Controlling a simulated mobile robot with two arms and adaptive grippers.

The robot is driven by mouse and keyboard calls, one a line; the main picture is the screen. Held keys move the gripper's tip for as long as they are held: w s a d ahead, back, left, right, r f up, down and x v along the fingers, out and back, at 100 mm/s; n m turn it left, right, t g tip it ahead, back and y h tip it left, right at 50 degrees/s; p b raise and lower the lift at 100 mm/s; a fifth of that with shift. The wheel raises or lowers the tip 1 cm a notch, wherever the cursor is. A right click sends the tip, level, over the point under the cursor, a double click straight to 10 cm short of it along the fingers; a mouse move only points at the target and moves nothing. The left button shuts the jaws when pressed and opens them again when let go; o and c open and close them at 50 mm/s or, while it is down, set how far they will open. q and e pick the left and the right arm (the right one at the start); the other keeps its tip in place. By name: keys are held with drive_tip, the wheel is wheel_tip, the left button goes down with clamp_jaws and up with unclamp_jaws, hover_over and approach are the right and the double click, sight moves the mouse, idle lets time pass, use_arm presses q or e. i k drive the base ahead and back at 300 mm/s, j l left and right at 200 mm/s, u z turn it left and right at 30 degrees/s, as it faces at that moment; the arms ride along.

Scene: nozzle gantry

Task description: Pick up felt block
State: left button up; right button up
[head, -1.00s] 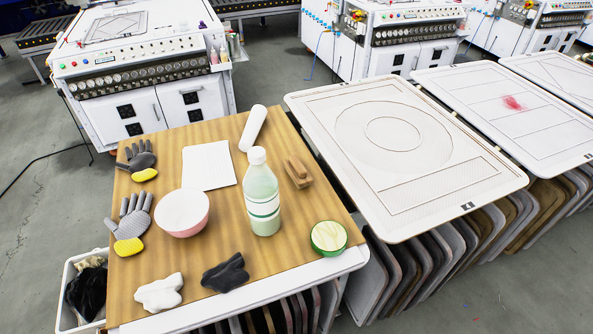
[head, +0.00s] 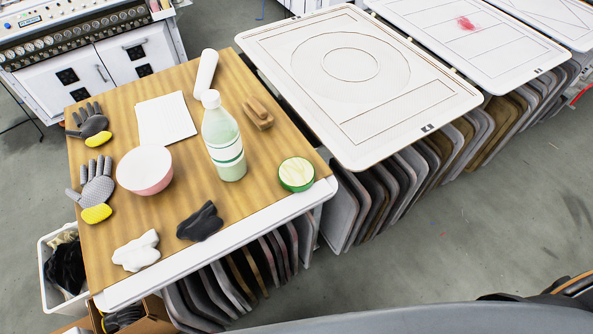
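A brown block (head: 258,113), which looks like the felt block, lies on the wooden table top (head: 225,262) near its right edge. Neither of my grippers shows in the head view.
The table also holds a pink bowl (head: 145,170), a green-rimmed tin (head: 296,174), white paper (head: 166,119), two gloves (head: 95,188), (head: 88,122), a white cloth (head: 136,251) and a dark cloth (head: 200,222). Grey floor (head: 420,245) is open in front.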

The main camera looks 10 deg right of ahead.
sight(257, 112)
drive_tip(key=u, duration=0.7)
drive_tip(key=k+l+u, duration=0.1)
drive_tip(key=l+u, duration=0.25)
drive_tip(key=k+l+u, duration=0.15)
drive_tip(key=l+u, duration=0.2)
drive_tip(key=l, duration=0.2)
drive_tip(key=k+l+u, duration=0.15)
drive_tip(key=l+u, duration=0.2)
drive_tip(key=k+l, duration=0.2)
drive_tip(key=l, duration=0.15)
